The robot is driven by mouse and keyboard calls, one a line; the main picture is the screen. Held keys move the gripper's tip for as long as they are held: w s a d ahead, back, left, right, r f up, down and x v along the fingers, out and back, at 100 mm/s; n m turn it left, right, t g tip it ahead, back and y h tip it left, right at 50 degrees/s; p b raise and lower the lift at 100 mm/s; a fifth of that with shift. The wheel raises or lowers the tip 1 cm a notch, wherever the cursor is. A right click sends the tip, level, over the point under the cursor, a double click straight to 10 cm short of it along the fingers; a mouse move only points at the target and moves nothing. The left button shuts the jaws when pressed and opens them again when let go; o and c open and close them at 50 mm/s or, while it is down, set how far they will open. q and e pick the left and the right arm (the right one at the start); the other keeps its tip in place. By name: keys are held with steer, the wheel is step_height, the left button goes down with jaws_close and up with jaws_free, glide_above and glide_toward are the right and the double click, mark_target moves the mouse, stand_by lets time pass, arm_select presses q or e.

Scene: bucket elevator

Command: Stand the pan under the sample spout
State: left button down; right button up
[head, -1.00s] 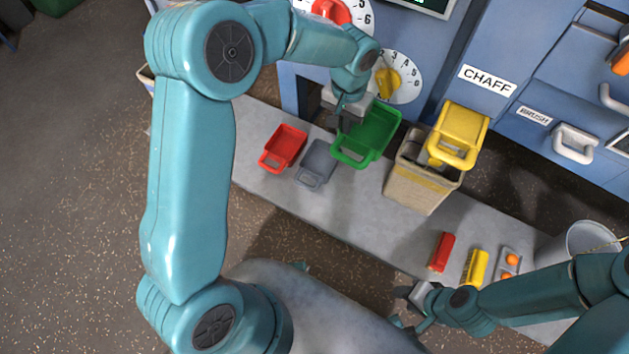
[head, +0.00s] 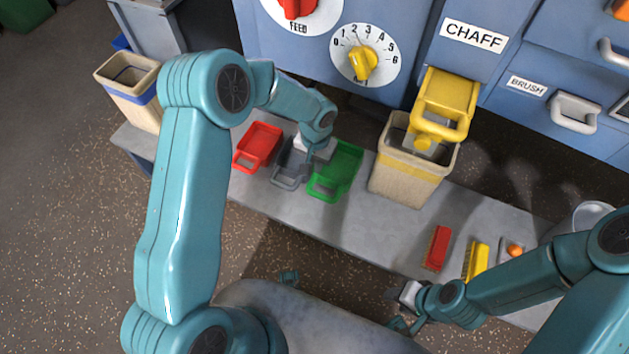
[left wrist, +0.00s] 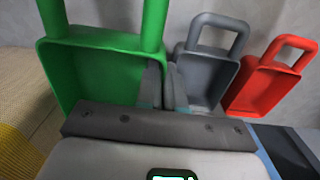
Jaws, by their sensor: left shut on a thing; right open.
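A green pan (head: 345,165) with a loop handle rests on, or just above, the grey bench (head: 280,205). My left gripper (head: 309,156) is shut on its left side wall, as seen in the head view. A grey pan (head: 287,172) and a red pan (head: 257,145) are to its left. In the left wrist view my fingers (left wrist: 167,88) are between the green pan (left wrist: 95,78) and the grey pan (left wrist: 205,75); the red pan (left wrist: 268,85) is beyond. I cannot make out the sample spout. My right gripper (head: 403,298) is open and empty near the bench's front edge.
A beige bin (head: 405,178) with a yellow handled piece (head: 445,95) over it stands right of the green pan under the CHAFF label. A red brush (head: 437,247) and a yellow brush (head: 475,260) lie front right. Another bin (head: 135,90) is far left.

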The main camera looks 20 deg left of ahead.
mark_target(316, 186)
arm_select(q)
step_height(316, 186, down, 9)
steer(key=shift+w+r+b, duration=0.1)
steer(key=shift+r+b, duration=0.1)
steer(key=shift+b, duration=0.5)
steer(key=shift+f, duration=0.1)
steer(key=c, duration=1.5)
jaws_free()
steer(key=shift+c, duration=0.2)
